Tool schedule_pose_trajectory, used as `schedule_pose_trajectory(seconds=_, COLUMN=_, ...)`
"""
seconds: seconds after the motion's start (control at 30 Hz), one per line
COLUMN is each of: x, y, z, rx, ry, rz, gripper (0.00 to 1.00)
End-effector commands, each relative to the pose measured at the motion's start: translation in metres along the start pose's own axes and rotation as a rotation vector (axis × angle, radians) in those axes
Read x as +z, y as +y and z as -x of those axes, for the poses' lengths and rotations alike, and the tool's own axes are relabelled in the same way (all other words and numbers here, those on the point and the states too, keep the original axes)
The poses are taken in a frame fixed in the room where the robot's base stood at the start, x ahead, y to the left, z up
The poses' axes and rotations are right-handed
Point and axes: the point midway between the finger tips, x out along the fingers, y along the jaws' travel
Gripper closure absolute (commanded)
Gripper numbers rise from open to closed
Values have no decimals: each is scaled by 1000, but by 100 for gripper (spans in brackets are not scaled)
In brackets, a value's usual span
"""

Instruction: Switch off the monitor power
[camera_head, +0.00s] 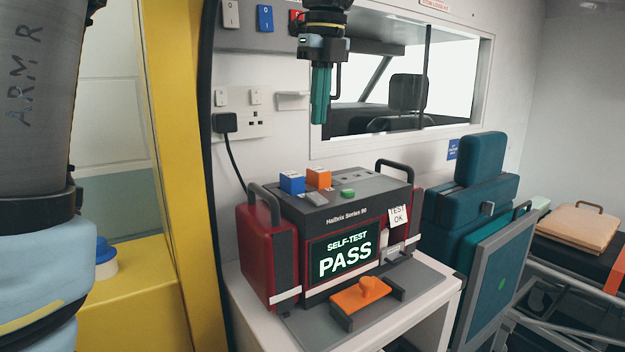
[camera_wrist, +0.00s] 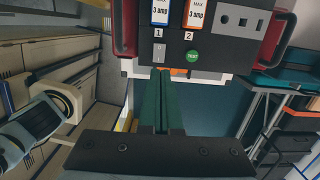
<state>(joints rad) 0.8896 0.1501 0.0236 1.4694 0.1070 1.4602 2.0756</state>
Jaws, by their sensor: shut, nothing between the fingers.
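The monitor (camera_head: 340,216) is a dark grey unit with red side bags, standing on a white cabinet. Its lit screen (camera_head: 345,257) reads "SELF-TEST PASS". Its top carries a blue block (camera_head: 292,182), an orange block (camera_head: 318,177), a small grey rocker switch (camera_head: 316,198) and a green button (camera_head: 348,193). In the wrist view the rocker (camera_wrist: 158,52) shows beside the green test button (camera_wrist: 193,56). My gripper (camera_head: 320,120) has green fingers, shut and empty, pointing down above and behind the monitor, apart from it. The fingers also show in the wrist view (camera_wrist: 164,82).
A double wall socket (camera_head: 240,125) with two switches holds a black plug (camera_head: 224,122) on the left; its cable runs down behind the monitor. A wall panel has white, blue (camera_head: 265,18) and red switches. A window (camera_head: 450,90) is behind my gripper. A teal seat (camera_head: 480,195) stands right.

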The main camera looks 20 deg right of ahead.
Motion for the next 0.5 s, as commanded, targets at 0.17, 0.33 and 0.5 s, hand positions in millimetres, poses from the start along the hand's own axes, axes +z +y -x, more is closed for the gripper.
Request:
schedule_pose_trajectory(seconds=0.17, x=-1, y=1, z=-20, rx=3, ry=2, rz=0, gripper=100)
schedule_pose_trajectory(seconds=0.33, x=-1, y=2, z=-54, rx=4, ry=3, rz=1, gripper=100)
schedule_pose_trajectory(seconds=0.5, x=-2, y=2, z=-88, rx=4, ry=2, rz=0, gripper=100)
